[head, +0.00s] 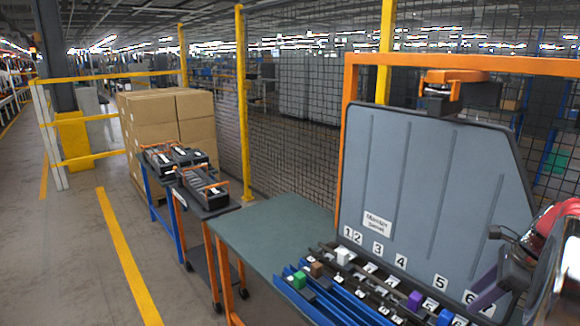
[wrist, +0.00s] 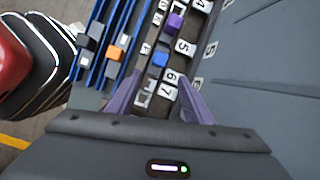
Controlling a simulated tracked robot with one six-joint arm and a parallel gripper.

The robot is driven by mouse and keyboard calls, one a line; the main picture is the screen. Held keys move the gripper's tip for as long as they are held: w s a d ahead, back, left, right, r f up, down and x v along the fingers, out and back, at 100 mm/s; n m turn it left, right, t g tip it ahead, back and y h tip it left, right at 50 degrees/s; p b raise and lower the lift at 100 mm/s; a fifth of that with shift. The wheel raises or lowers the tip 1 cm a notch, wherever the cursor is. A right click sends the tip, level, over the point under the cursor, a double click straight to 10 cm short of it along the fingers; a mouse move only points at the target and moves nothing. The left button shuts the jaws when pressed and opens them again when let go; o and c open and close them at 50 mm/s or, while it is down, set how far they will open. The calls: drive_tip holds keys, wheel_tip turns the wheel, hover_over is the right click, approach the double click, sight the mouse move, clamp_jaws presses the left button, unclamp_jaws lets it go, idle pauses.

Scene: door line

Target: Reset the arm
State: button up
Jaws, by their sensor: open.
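My gripper (wrist: 157,98) is open in the wrist view, with its two purple fingers spread apart and nothing between them but the numbered rack below. In the head view my gripper (head: 487,292) is at the right edge, in front of the grey door panel (head: 425,185). A blue block (wrist: 160,59) sits on the rack just beyond the fingers, near labels 6 and 7. A purple block (wrist: 175,22) sits farther along it. How high the gripper is above the rack is hard to tell.
Blue rails (head: 335,300) on the green table (head: 262,232) carry a green block (head: 299,280). A brown block (head: 317,269) and a white block (head: 343,255) are nearby. Carts with dark trays (head: 205,188) and stacked cartons (head: 165,125) stand left. The floor at far left is clear.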

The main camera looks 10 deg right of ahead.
drive_tip(key=s+a+r+n, duration=0.1)
drive_tip(key=s+a+n, duration=0.2)
drive_tip(key=a+n, duration=0.6)
drive_tip(key=s+a+r+n+t+h, duration=0.1)
drive_tip(key=s+a+n, duration=0.3)
drive_tip(key=a+n, duration=0.5)
drive_tip(key=s+a+r+n, duration=0.3)
drive_tip(key=a+n, duration=0.6)
drive_tip(key=a, duration=1.4)
drive_tip(key=shift+s+a+r+n+t+h, duration=0.15)
drive_tip(key=shift+s+n+t+h, duration=0.15)
drive_tip(key=shift+s+t+h, duration=0.15)
drive_tip(key=shift+c, duration=0.4)
